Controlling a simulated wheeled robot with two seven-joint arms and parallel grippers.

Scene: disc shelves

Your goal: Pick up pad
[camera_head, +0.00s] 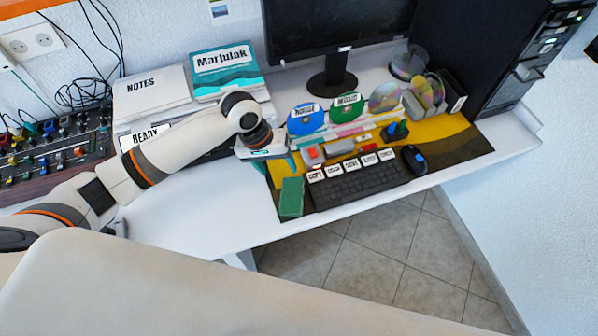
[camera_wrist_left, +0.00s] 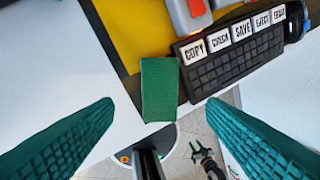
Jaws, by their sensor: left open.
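The pad is a green block (camera_head: 291,197) on the desk mat, just left of the black keyboard (camera_head: 360,181). In the left wrist view the pad (camera_wrist_left: 160,88) is in the middle, between my two green fingers and a little beyond their tips, with the keyboard (camera_wrist_left: 235,62) right beside it. My left gripper (camera_head: 277,163) is open and empty, above and slightly behind the pad in the head view. A gap shows between each finger and the pad in the wrist view.
A grey device with a red button (camera_head: 314,154) stands behind the keyboard. A mouse (camera_head: 414,159) is to its right. Stacked boxes (camera_head: 150,95) stand at the back left, and a monitor (camera_head: 330,30) behind. White desk left of the pad is clear; the front edge is close.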

